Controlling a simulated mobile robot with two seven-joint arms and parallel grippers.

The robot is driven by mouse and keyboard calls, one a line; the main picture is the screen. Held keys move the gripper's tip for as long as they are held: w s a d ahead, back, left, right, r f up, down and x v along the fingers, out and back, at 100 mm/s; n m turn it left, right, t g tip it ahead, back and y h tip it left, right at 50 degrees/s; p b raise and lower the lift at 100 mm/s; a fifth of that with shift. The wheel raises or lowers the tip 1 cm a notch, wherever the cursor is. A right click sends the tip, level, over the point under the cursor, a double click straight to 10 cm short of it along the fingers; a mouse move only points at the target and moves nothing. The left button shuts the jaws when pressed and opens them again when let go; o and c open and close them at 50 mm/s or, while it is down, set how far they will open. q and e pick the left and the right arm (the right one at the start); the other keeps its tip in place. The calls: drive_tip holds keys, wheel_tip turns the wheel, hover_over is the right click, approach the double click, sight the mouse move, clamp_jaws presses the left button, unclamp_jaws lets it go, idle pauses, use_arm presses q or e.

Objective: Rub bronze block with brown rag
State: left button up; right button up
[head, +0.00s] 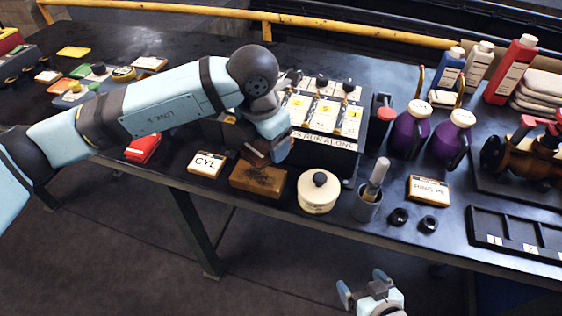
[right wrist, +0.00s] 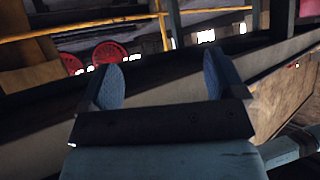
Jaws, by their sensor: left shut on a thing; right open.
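The bronze block (head: 258,181), a mottled brown box shape, lies near the front edge of the dark bench in the head view. My left gripper (head: 268,152) is just above and behind the block, pointing down. It is shut on a small brown thing, apparently the brown rag (head: 256,156), which is mostly hidden by the fingers. I cannot tell whether the rag touches the block. My right gripper (head: 362,284) is open and empty, low in front of the bench; its two fingers also show in the right wrist view (right wrist: 166,85).
A CYL card (head: 206,164) is left of the block and a white lidded pot (head: 318,192) right of it. A labelled rack (head: 322,118), a grey cup with a brush (head: 367,203) and purple bottles (head: 410,130) stand to the right.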

use_arm(q)
drive_tip(key=shift+d+f+n+b, duration=0.3)
drive_tip(key=shift+d+n, duration=0.2)
drive_tip(key=shift+n, duration=0.1)
drive_tip(key=shift+d+f+n+b, duration=0.3)
drive_tip(key=shift+d+n, duration=0.2)
drive_tip(key=shift+n, duration=0.1)
drive_tip(key=shift+s+d+n, duration=0.1)
drive_tip(key=shift+d+n, duration=0.25)
drive_tip(key=shift+n, duration=0.25)
drive_tip(key=shift+f+b, duration=0.55)
drive_tip(key=shift+f, duration=0.3)
wheel_tip(320, 180, down, 4)
drive_tip(key=shift+r+b, duration=0.25)
drive_tip(key=shift+b, duration=0.5)
drive_tip(key=shift+f, duration=0.35)
use_arm(e)
drive_tip(key=shift+w+a+f+t, duration=0.1)
drive_tip(key=shift+a+f+t, duration=0.05)
drive_tip(key=shift+f, duration=0.4)
drive_tip(key=shift+w+a+f+t, duration=0.1)
drive_tip(key=shift+f+t, duration=0.05)
drive_tip(key=shift+f, duration=0.35)
use_arm(q)
drive_tip(key=shift+f, duration=0.1)
use_arm(e)
drive_tip(key=shift+f, duration=0.3)
